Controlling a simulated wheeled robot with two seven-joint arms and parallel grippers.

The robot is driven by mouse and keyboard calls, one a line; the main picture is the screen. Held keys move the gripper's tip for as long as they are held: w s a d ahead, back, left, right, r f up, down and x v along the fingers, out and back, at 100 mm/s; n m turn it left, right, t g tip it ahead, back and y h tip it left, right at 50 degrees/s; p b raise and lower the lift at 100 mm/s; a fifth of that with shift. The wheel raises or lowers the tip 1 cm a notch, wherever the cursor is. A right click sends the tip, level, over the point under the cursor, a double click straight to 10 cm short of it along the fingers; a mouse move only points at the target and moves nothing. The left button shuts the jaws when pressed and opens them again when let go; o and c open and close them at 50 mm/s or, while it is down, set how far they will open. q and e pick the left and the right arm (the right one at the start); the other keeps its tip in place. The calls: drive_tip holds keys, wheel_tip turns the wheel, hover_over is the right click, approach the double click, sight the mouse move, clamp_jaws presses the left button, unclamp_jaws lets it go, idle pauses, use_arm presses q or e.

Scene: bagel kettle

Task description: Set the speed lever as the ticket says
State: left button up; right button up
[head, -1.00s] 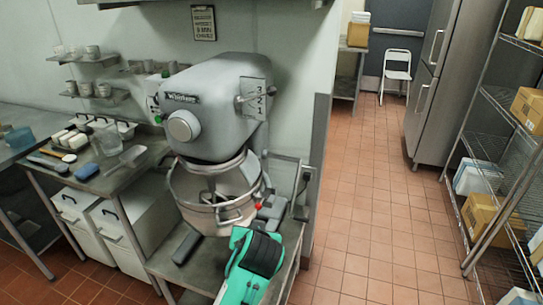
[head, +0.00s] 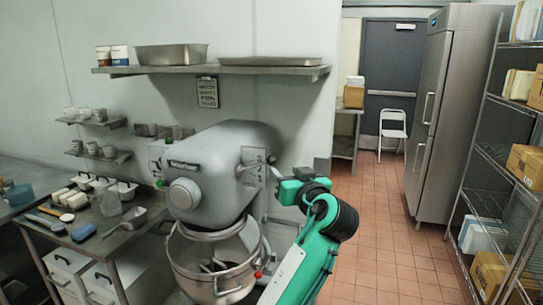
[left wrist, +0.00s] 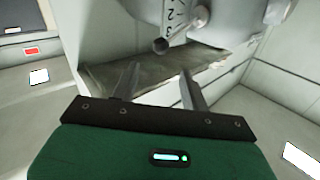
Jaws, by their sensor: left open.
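The grey mixer (head: 222,160) stands left of centre in the head view. Its speed lever (head: 247,167), a short rod with a dark knob, is on the side facing me, by a white number plate (head: 252,155). In the left wrist view the lever knob (left wrist: 160,45) is beyond the fingertips, roughly between them, near the number plate (left wrist: 173,14). I cannot tell the exact setting. My left gripper (head: 275,174) is open, just right of the lever; its fingers (left wrist: 158,78) hold nothing. The ticket (head: 207,92) hangs on the wall; its writing is too small to read. My right gripper is out of view.
The mixer bowl (head: 215,268) is below the mixer head. A wall shelf (head: 222,70) with pans is above. A side table (head: 97,240) with tools is at the left. A wire rack (head: 497,160) is at the right; the tiled floor (head: 385,215) between is clear.

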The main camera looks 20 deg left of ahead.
sight(273, 160)
use_arm(q)
drive_tip(key=p+x, duration=0.4)
drive_tip(key=x, duration=0.5)
drive_tip(key=shift+w+a+r, duration=0.1)
drive_tip(key=shift+w+a, duration=0.15)
drive_tip(key=shift+a, duration=0.05)
drive_tip(key=shift+w+a, duration=0.25)
drive_tip(key=shift+w, duration=0.05)
clamp_jaws()
